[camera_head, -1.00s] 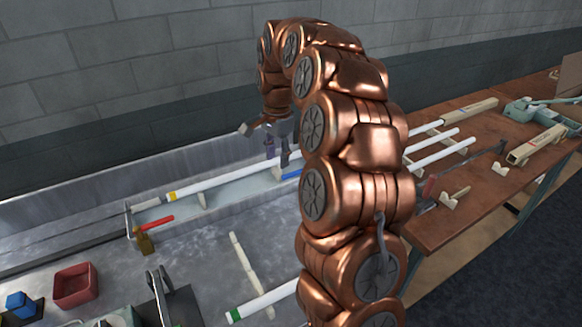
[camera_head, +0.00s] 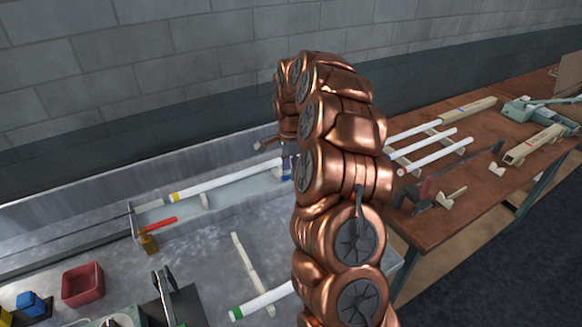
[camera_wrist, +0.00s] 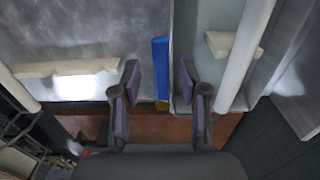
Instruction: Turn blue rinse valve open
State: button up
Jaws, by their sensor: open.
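The blue valve handle (camera_wrist: 160,69) is a long flat lever in the wrist view. It lies lengthwise between the two fingers of my gripper (camera_wrist: 158,80), which are apart, one on each side. I see gaps between the handle and both fingers; the right gap is narrow. A yellowish brass part shows at the handle's lower end. In the head view my arm hides most of the gripper and handle. A second valve with a red handle (camera_head: 160,224) and brass body (camera_head: 148,242) is at the trough's left end.
A long white tube (camera_head: 225,180) lies over the metal trough. It also shows right of the gripper in the wrist view (camera_wrist: 246,55). A wooden bench (camera_head: 460,190) with white tubes stands at right. A red bin (camera_head: 82,285) sits at lower left.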

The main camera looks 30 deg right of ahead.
jog(key=shift+f, duration=0.55)
grip_shut()
dwell(0.4)
